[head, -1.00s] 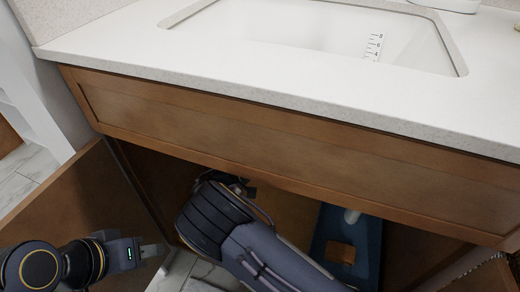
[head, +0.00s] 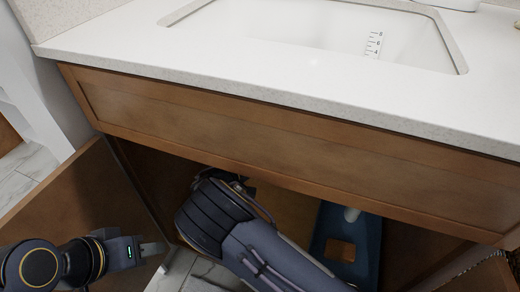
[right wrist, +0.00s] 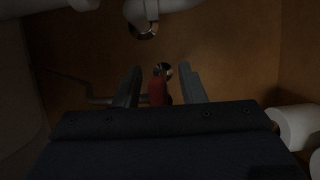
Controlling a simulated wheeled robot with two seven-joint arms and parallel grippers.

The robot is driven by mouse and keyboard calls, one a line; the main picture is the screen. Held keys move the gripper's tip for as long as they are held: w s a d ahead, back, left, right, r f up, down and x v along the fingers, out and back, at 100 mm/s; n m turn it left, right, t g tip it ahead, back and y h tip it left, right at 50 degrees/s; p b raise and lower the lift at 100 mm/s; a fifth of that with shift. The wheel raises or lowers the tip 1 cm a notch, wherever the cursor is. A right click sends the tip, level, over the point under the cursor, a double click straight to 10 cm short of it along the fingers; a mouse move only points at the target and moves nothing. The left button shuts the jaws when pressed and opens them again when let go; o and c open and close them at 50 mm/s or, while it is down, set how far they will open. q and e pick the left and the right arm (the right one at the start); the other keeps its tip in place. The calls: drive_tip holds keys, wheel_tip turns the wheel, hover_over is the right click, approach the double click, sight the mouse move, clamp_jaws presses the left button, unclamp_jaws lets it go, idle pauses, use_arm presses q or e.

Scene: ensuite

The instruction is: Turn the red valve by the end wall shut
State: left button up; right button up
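The red valve (right wrist: 157,92) shows in the right wrist view as a small red handle in front of a round chrome fitting on the brown panel. My right gripper (right wrist: 158,88) has its two fingers apart, one on each side of the red handle, with dark gaps visible between. Whether the handle lies at full depth between the fingertips is hard to judge. In the head view my right arm reaches into the cabinet under the counter, and its gripper and the valve are hidden. My left gripper (head: 152,249) is at the lower left by the open cabinet door, seen side-on.
A white drain pipe (right wrist: 148,10) hangs above the valve. White rolls (right wrist: 298,126) lie at the right. The counter edge (head: 270,99) and wooden front panel (head: 290,155) overhang my right arm. A blue container (head: 338,232) stands right of the arm. An open door (head: 85,200) is at left.

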drive_tip(key=shift+r, duration=0.1)
drive_tip(key=shift+s+a, duration=0.25)
drive_tip(key=shift+a, duration=0.05)
drive_tip(key=p+v, duration=0.2)
drive_tip(key=v, duration=0.5)
drive_tip(key=shift+p, duration=0.35)
drive_tip(key=shift+s, duration=0.1)
